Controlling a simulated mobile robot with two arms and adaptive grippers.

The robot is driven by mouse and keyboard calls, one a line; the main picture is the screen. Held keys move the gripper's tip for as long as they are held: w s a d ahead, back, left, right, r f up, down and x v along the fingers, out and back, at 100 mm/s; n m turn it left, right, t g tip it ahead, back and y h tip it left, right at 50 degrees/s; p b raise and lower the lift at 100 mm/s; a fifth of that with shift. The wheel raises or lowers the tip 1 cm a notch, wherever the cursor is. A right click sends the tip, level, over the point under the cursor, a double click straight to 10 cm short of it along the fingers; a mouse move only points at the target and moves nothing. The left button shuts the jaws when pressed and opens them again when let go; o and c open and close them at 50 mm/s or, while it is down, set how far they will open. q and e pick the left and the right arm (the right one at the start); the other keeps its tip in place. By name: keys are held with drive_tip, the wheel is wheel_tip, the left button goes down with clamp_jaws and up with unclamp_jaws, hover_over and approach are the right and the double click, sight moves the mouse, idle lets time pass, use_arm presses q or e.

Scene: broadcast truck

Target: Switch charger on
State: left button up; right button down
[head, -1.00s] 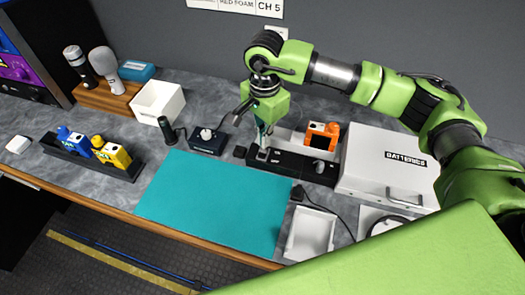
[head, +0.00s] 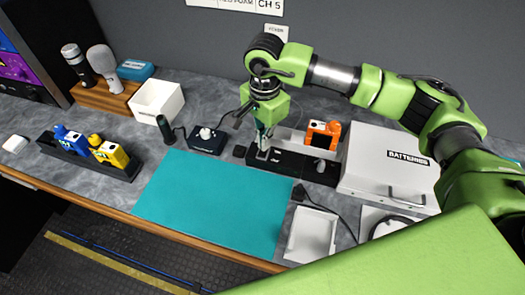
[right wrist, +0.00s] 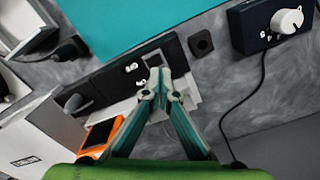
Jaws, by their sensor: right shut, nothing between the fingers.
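The charger (head: 293,165) is a long black unit on the counter, with a round grey knob near its right end. It also shows in the right wrist view (right wrist: 105,85). An orange device (head: 322,134) stands at its back right and shows partly in the right wrist view (right wrist: 98,137). My right gripper (head: 262,152) points down at the left end of the charger. In the right wrist view its fingertips (right wrist: 160,86) are together, empty, over that end beside small white marks. The fingers cover part of this end, so the switch position cannot be told. My left gripper is out of view.
A white BATTERIES case (head: 390,170) stands right of the charger. A dark box with a white knob (head: 207,138) stands left of it. A teal mat (head: 210,205) lies clear in front. A white tray (head: 312,235) and a cable lie at front right.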

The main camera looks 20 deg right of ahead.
drive_tip(key=shift+f+b, duration=0.3)
drive_tip(key=shift+f, duration=0.1)
drive_tip(key=shift+r, duration=0.2)
drive_tip(key=shift+r+p, duration=1.4)
drive_tip(key=shift+r, duration=2)
